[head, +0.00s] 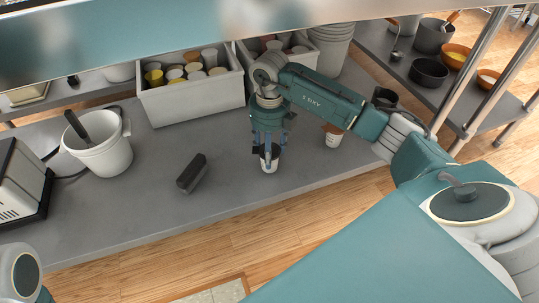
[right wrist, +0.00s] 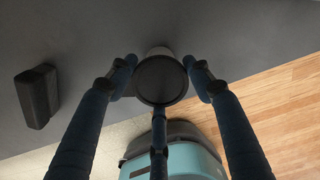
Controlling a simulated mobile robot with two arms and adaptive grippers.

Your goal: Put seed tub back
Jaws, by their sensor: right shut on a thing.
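A small white tub with a dark round top, which looks like the seed tub (head: 269,165), is upright at the grey worktop in the head view. My right gripper (head: 267,148) points down over it and is shut on it; the fingers hide its upper part. In the right wrist view the dark top of the tub (right wrist: 161,81) sits between the fingertips of my right gripper (right wrist: 162,78). I cannot tell whether its base touches the worktop. My left gripper is not in view; only part of my left arm shows at the lower left.
A white bin (head: 194,103) with several cups stands behind, with a second bin (head: 243,55) beside it. A small white pot with a brown top (head: 333,139) is to the right. A dark block (head: 191,173) and white bucket (head: 103,155) stand left. The worktop's front edge is close.

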